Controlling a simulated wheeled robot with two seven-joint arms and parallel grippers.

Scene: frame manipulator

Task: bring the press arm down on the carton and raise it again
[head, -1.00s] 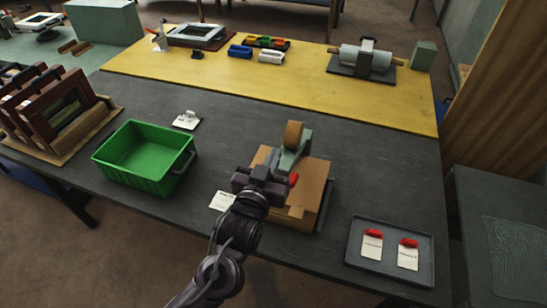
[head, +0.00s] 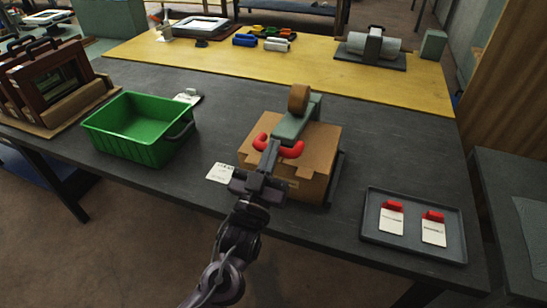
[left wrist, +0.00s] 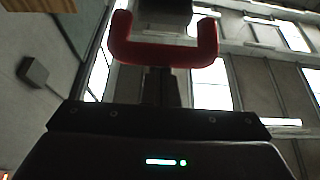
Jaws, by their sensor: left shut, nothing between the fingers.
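The brown carton (head: 318,165) stands near the front edge of the dark bench, its top partly hidden by the press arm. The grey-green press arm (head: 294,127) is above the carton, with a brown roll (head: 299,98) at its far end and a red U-shaped handle (head: 291,151) at its near end. My left gripper (head: 269,152) is shut and empty, its fingertips at the handle's left part. In the left wrist view the red handle (left wrist: 165,52) is just ahead of the fingers; I cannot tell whether they touch. My right gripper is not in view.
A green bin (head: 140,155) stands left of the carton. A grey tray (head: 375,237) with two red-clipped cards lies at the right. A white card (head: 220,173) lies beside the carton. Wooden frames (head: 50,85) stand at the far left. Bench space between carton and tray is clear.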

